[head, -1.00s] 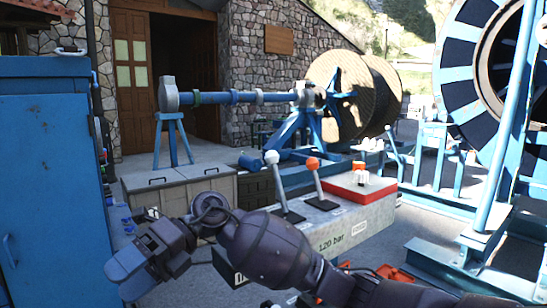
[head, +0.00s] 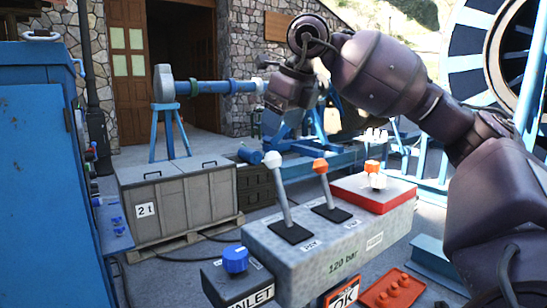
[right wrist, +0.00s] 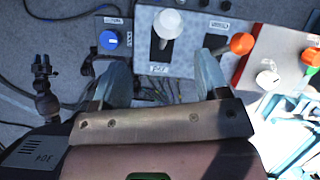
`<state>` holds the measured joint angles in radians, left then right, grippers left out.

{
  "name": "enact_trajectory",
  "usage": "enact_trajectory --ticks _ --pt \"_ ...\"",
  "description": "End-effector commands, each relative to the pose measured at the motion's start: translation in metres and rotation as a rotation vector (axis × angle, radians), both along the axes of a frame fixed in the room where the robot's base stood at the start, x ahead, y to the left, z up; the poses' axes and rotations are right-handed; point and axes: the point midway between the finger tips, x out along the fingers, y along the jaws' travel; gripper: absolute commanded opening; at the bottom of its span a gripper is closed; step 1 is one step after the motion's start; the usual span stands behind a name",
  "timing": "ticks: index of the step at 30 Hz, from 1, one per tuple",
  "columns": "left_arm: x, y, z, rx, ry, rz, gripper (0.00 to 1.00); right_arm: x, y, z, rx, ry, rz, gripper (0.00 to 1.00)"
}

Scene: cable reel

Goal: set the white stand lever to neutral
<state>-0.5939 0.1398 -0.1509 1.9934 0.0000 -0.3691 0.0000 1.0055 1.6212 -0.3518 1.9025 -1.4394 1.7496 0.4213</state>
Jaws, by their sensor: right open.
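The white-knobbed lever (head: 281,192) stands on the grey control stand (head: 318,250). It leans up and to the left from its black slot plate in the head view. Its white knob (right wrist: 168,23) shows from above in the right wrist view, beyond the fingertips and roughly between them in line. My right gripper (right wrist: 163,78) is open and empty, with its two pale fingers apart and not touching the knob. In the head view my right arm is raised above and behind the levers, and its fingertips cannot be made out. My left gripper is not in view.
An orange-knobbed lever (head: 326,186) stands right beside the white one, close to the right finger in the wrist view. A red-edged box (head: 372,193) with small knobs is further right. A blue knob (head: 235,259) is at the left. Grey crates (head: 180,203) stand behind.

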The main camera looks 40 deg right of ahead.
Motion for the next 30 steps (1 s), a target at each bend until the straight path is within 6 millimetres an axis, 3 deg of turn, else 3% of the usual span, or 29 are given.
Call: enact_trajectory --ticks 5,21,30 --pt "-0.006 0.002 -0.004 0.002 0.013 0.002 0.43 -0.003 -0.008 0.003 -0.025 -0.006 -0.028 0.69" --pt "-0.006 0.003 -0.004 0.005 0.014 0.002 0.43 0.028 -0.01 -0.072 -0.022 -0.005 -0.025 0.69" --pt "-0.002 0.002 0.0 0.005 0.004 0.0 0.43 0.037 -0.011 -0.091 -0.022 -0.007 -0.025 0.69"
